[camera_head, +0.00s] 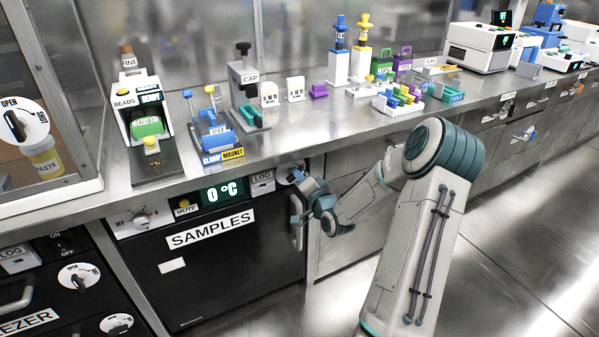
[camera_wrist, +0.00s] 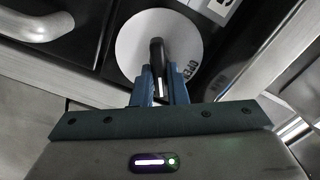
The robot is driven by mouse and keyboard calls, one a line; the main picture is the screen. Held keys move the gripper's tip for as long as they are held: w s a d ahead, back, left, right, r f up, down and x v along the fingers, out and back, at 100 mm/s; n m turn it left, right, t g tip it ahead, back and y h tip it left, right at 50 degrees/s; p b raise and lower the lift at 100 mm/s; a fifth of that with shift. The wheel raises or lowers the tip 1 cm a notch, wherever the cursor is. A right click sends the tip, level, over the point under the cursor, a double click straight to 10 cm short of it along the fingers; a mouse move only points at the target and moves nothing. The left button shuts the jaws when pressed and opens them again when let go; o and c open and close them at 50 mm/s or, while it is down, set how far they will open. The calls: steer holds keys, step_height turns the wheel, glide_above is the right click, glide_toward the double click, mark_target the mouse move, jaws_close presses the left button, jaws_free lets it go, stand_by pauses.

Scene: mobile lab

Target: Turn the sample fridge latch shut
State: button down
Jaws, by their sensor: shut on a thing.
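The sample fridge (camera_head: 225,255) is the black front labelled SAMPLES under the bench, with a 0 °C display. Its latch is a round white dial with a black lever; in the wrist view the dial (camera_wrist: 138,38) shows the word OPEN at its lower right. The black lever (camera_wrist: 157,52) points down toward my gripper. My gripper (camera_wrist: 161,88) is shut on the lever, with its blue fingers on either side of it. In the head view my gripper (camera_head: 303,186) is at the fridge's upper right corner and largely hides the dial.
A fridge door handle (camera_wrist: 38,24) runs beside the latch, at the upper left of the wrist view. The bench (camera_head: 300,130) above carries several lab devices. A freezer (camera_head: 40,300) with its own dials stands at left. Open floor (camera_head: 540,250) lies at right.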

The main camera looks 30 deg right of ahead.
steer(key=m+p, duration=0.1)
steer(key=m, duration=0.2)
steer(key=m+p, duration=0.1)
steer(key=m, duration=0.2)
steer(key=shift+d+f+p, duration=0.1)
steer(key=shift+f+p, duration=0.1)
steer(key=shift+p, duration=0.15)
steer(key=shift+f, duration=0.1)
steer(key=c, duration=1.4)
jaws_free()
steer(key=shift+c, duration=0.2)
steer(key=s+p, duration=0.1)
steer(key=s, duration=1.3)
steer(key=shift+d, duration=0.2)
steer(key=shift+w+p, duration=0.1)
steer(key=shift+p, duration=0.2)
